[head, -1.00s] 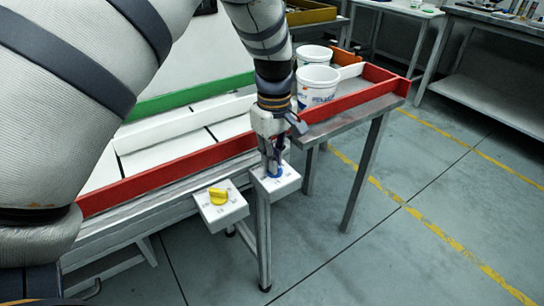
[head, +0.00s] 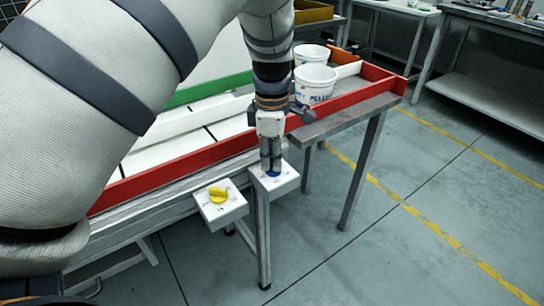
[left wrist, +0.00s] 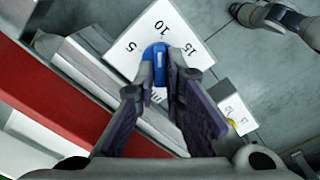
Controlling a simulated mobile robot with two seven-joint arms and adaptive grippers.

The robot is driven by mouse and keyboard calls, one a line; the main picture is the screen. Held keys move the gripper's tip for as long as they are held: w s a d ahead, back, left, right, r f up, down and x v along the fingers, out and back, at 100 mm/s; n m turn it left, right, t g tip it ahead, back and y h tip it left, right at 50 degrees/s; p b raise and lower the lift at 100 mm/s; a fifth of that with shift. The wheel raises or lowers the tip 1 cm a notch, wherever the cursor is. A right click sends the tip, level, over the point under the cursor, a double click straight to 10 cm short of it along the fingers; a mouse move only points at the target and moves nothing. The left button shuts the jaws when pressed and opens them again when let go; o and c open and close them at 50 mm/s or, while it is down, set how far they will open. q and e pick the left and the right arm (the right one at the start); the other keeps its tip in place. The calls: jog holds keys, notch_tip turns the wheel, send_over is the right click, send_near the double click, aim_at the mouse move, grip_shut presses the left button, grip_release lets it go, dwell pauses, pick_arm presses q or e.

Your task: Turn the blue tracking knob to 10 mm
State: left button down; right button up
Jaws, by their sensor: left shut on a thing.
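The blue tracking knob (left wrist: 156,60) sits on a white dial plate (left wrist: 135,45) marked 5, 10, 15 and mm. My left gripper (left wrist: 158,68) is shut on the knob, one finger on each side. A pale line on the knob points roughly toward the 10; its exact alignment is hard to tell. In the head view, my left gripper (head: 271,170) comes down from above onto the plate (head: 288,181), and its fingers hide most of the blue knob (head: 272,174). My right gripper is not in view.
A yellow knob (head: 218,194) on another white box (head: 224,211) stands to the left of the blue one. A red rail (head: 160,176) runs behind both. White buckets (head: 314,84) stand on the table beyond. The floor at right is clear.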

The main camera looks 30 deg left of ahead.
pick_arm(q)
jog(key=shift+n, duration=0.3)
jog(key=c, duration=1.7)
grip_release()
notch_tip(320, 180, up, 12)
